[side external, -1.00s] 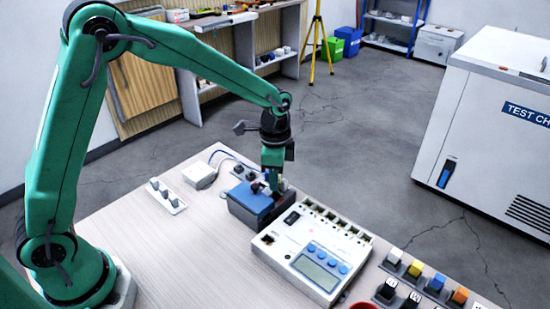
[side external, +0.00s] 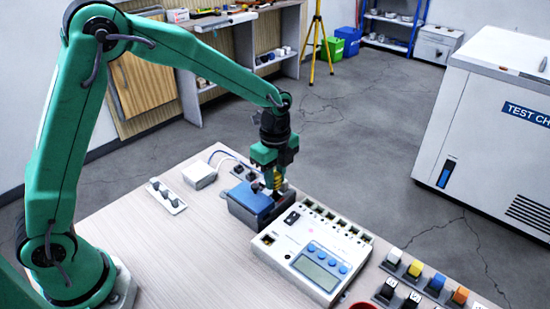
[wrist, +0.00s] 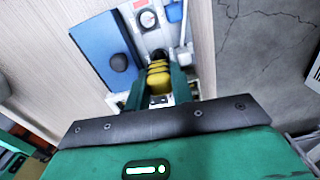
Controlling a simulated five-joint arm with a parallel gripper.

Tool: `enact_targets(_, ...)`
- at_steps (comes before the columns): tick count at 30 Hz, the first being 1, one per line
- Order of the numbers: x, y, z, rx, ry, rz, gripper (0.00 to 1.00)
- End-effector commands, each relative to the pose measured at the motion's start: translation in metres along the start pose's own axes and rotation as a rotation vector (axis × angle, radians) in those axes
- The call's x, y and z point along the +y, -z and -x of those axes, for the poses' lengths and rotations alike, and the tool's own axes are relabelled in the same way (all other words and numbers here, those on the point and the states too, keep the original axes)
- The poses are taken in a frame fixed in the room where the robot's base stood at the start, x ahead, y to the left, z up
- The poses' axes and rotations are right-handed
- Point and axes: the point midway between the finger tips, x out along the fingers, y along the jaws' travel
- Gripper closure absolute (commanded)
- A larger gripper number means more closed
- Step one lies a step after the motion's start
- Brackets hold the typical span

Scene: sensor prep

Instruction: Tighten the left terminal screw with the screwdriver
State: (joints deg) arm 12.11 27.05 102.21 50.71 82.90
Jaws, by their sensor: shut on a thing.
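My gripper (side external: 277,183) is shut on the screwdriver, whose yellow handle (side external: 278,181) shows between the fingers. In the wrist view the yellow ribbed handle (wrist: 159,77) sits between the two green fingers. The screwdriver stands roughly upright over the right side of a dark box with a blue lid (side external: 250,196). The lid (wrist: 97,42) and its black knob (wrist: 119,62) also show in the wrist view. The shaft and tip are hidden, and I cannot make out the terminal screws or tell whether the tip touches one.
A white meter (side external: 312,250) with a display and several blue buttons stands close to the box, at its right. A white strip with knobs (side external: 166,195) and a small white box (side external: 199,175) are at the left. Colored blocks (side external: 437,283) line the front right.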

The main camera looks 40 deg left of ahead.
Motion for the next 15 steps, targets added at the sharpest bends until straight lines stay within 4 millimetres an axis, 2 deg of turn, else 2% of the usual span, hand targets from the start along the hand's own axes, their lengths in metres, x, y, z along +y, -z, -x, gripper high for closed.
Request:
enact_targets(6, 0.0002, 0.0005, -0.0001, 0.0, 0.0, -0.003, 0.97)
enact_targets(7, 0.0002, 0.0005, -0.0001, 0.0, -0.001, -0.002, 0.71)
enact_targets(10, 0.0002, 0.0004, -0.0001, 0.0, -0.001, -0.001, 0.51)
enact_targets(15, 0.0002, 0.0002, -0.0001, 0.0, -0.001, 0.0, 0.51)
